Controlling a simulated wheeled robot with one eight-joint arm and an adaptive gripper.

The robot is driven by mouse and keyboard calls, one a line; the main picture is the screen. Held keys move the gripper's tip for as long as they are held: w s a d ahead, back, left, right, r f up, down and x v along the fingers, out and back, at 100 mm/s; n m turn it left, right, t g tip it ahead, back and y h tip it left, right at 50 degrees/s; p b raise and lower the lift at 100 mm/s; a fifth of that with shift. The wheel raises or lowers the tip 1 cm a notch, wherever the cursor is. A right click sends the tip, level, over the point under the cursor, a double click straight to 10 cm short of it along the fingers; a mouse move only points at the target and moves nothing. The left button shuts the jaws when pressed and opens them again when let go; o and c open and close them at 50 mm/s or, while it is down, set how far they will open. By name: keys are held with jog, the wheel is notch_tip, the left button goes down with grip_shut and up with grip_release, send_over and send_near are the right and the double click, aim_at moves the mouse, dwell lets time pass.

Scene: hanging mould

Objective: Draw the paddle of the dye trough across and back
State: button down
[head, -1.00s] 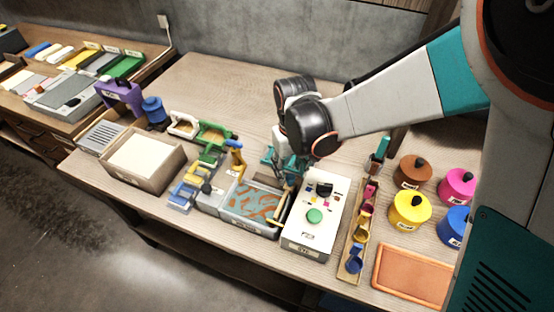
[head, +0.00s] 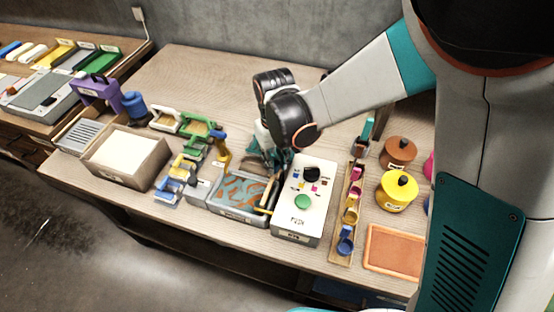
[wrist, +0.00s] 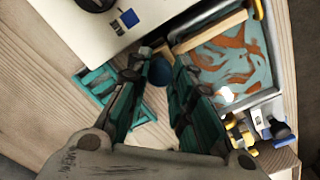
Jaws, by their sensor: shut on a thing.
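The dye trough (head: 232,208) is a grey tray with blue liquid and orange swirls, near the table's front edge. Its paddle, a pale wooden bar (wrist: 210,32), lies across the trough's right end, beside the white box. My gripper (head: 272,158) is at the trough's back right corner. In the wrist view a dark blue round knob (wrist: 160,71) sits between the fingers, and the gripper is shut on it. It looks like the paddle's handle, but the join is hidden by the fingers.
A white box with a green button (head: 302,202) stands close right of the trough. Blue, yellow and green tools (head: 182,170) and a tray of white material (head: 124,151) are to the left. A scoop rack (head: 343,242) and lidded pots (head: 396,191) are right.

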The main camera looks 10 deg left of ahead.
jog(key=a, duration=0.3)
jog(key=w+a, duration=0.1)
jog(key=a, duration=0.4)
jog(key=shift+w+a, duration=0.3)
jog(key=shift+w, duration=0.1)
jog(key=c, duration=1.4)
grip_release()
jog(key=shift+a, duration=0.2)
jog(key=shift+o, duration=0.2)
jog(key=shift+d, duration=0.1)
notch_tip(320, 180, up, 12)
jog(key=shift+c, duration=0.2)
